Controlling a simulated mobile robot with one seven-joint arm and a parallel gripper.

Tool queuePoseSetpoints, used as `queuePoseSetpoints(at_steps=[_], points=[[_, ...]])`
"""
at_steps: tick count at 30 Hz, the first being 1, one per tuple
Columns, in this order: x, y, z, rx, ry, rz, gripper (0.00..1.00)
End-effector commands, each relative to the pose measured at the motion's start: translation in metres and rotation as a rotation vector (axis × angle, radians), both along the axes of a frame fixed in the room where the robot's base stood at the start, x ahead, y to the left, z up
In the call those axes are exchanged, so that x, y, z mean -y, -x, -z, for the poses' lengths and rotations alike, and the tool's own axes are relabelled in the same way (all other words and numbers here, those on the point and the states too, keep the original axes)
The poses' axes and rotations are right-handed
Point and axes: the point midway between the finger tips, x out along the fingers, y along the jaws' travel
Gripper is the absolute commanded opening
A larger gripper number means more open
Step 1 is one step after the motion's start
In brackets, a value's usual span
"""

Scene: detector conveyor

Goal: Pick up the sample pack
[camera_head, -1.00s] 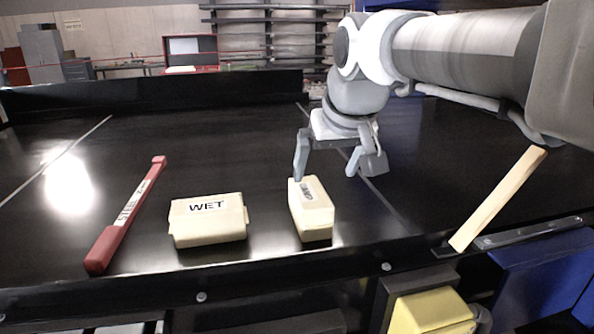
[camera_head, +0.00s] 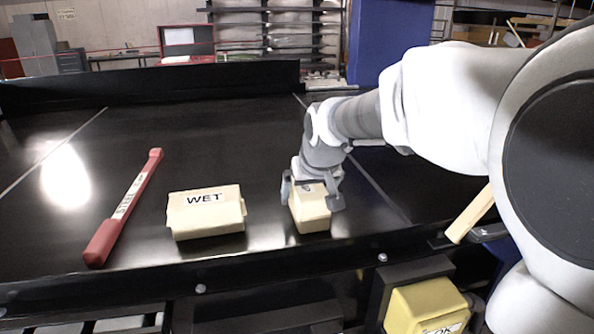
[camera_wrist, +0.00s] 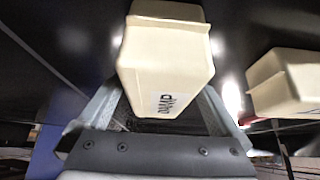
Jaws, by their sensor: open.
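Two cream packs lie on the black belt, and I cannot tell which one the task calls the sample pack. The pack marked DAMP (camera_head: 311,219) is at the centre right, and the pack marked WET (camera_head: 206,216) is to its left. My gripper (camera_head: 311,195) is open over the DAMP pack, with one finger on each side of it. In the wrist view the DAMP pack (camera_wrist: 165,58) extends between and beyond my open fingers (camera_wrist: 158,108). Contact with its sides cannot be told. The WET pack (camera_wrist: 290,82) is at the right there.
A red bar with a label (camera_head: 125,210) lies left of the WET pack. A pale wooden stick (camera_head: 470,215) is at the belt's right edge, partly behind my arm. A yellow box (camera_head: 427,305) sits below the belt's front edge. The belt behind the packs is clear.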

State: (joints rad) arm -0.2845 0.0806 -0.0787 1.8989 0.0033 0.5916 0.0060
Motion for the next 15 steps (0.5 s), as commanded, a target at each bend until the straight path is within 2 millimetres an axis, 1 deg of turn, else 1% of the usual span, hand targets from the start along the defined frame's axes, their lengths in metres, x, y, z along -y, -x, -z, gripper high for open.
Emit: queuePoseSetpoints(at_steps=[1, 3, 10, 11, 15], points=[[-0.0005, -0.0024, 0.0050, -0.002, 0.000, 0.000, 1.00], [-0.0009, -0.0044, 0.0081, -0.001, 0.000, 0.000, 1.00], [-0.0011, -0.0051, 0.0087, 0.000, 0.000, 0.000, 1.00], [-0.0011, -0.0049, 0.0086, 0.000, 0.000, 0.000, 0.96], [-0.0011, -0.0049, 0.0085, 0.000, 0.000, 0.000, 0.71]])
